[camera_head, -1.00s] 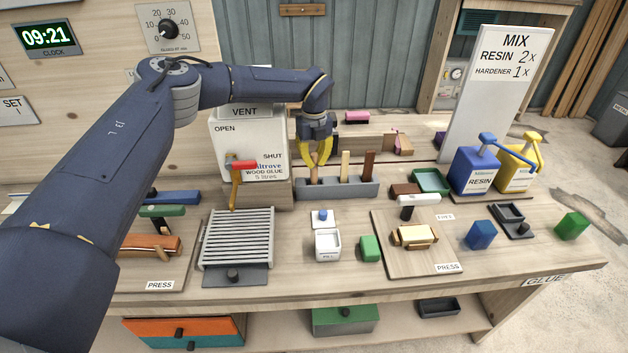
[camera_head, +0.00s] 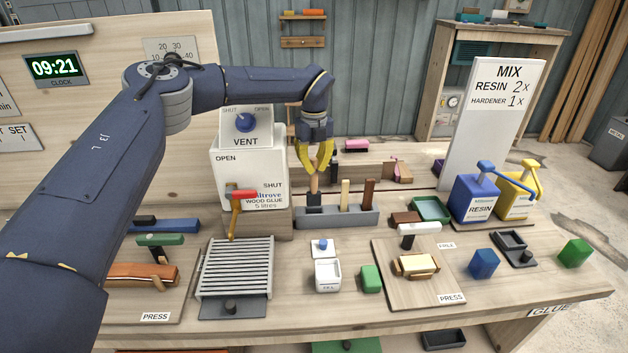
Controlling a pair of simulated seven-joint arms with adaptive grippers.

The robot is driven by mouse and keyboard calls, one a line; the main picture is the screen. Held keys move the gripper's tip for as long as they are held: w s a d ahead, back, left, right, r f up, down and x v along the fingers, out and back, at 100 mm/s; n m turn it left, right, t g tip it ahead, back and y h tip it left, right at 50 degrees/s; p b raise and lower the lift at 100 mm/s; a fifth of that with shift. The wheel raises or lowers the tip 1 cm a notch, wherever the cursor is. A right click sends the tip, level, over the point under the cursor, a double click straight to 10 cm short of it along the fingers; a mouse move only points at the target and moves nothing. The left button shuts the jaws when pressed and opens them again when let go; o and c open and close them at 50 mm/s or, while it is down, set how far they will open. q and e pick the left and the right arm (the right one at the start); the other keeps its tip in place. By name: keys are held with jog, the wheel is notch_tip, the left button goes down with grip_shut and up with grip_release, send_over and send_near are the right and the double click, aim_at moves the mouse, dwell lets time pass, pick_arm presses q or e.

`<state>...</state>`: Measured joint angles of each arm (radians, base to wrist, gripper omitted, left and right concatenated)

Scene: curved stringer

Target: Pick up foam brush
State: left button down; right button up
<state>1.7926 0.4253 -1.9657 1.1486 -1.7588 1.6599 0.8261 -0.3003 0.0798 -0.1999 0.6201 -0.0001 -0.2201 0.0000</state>
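My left gripper (camera_head: 314,168) has yellow fingers and points down over the left end of a grey holder (camera_head: 345,218). Its fingertips are closed on the upper wooden handle of the foam brush (camera_head: 314,185). The brush hangs upright, and its dark head shows just above the holder's left end; I cannot tell if its lower end is still inside. A pale handle (camera_head: 345,195) and a dark brown handle (camera_head: 368,193) stand in the holder to its right. My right gripper is out of view.
The white glue container (camera_head: 250,175) with a red-handled tap (camera_head: 243,195) stands close left of the holder. Right of it are a green tray (camera_head: 431,209) and the resin (camera_head: 477,198) and hardener (camera_head: 515,197) pumps. A slatted rack (camera_head: 236,268) and small white container (camera_head: 327,274) lie in front.

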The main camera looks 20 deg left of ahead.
pick_arm(q)
notch_tip(320, 180, up, 12)
jog(key=shift+f, duration=0.2)
dwell(0.7)
